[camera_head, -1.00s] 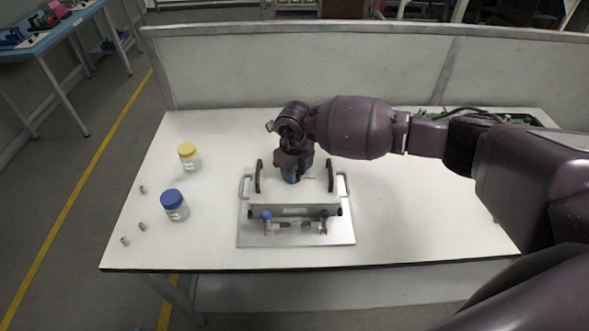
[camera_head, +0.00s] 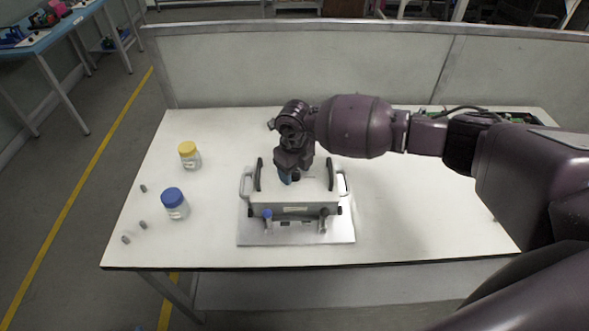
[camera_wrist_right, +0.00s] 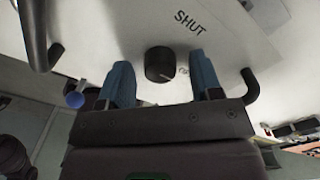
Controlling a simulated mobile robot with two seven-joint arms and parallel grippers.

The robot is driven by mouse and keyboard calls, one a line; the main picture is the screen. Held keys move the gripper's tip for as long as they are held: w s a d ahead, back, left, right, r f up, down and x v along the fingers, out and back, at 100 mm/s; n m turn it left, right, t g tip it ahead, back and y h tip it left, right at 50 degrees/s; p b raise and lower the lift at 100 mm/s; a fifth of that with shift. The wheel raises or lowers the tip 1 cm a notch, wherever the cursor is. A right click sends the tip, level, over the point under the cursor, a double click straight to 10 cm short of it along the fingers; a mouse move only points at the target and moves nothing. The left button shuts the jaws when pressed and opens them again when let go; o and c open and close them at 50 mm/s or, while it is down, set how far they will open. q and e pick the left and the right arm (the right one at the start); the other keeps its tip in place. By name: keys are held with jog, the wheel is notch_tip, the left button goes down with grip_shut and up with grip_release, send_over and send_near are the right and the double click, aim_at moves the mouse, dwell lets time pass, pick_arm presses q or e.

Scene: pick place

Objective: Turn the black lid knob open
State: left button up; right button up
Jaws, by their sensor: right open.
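The black lid knob (camera_wrist_right: 160,64) stands on the pale lid of the metal box, close to the printed word SHUT, in the right wrist view. My right gripper (camera_wrist_right: 164,78) is open, with one blue finger on each side of the knob and gaps showing between. In the head view my right gripper (camera_head: 289,178) points down over the lid (camera_head: 312,190) between two black handles. The knob is a small dark spot beside the fingers there. How far the fingertips are above the lid is unclear. My left gripper is not in view.
The box has silver side handles and two front levers, one blue-tipped (camera_head: 267,214) and one black-tipped (camera_head: 324,213), over a metal plate (camera_head: 300,239). A yellow-lidded jar (camera_head: 188,150), a blue-lidded jar (camera_head: 173,197) and small grey pieces are at left.

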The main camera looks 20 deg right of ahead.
aim_at(295, 172)
notch_tip(295, 172, up, 11)
dwell(0.6)
jog(key=shift+f, duration=0.15)
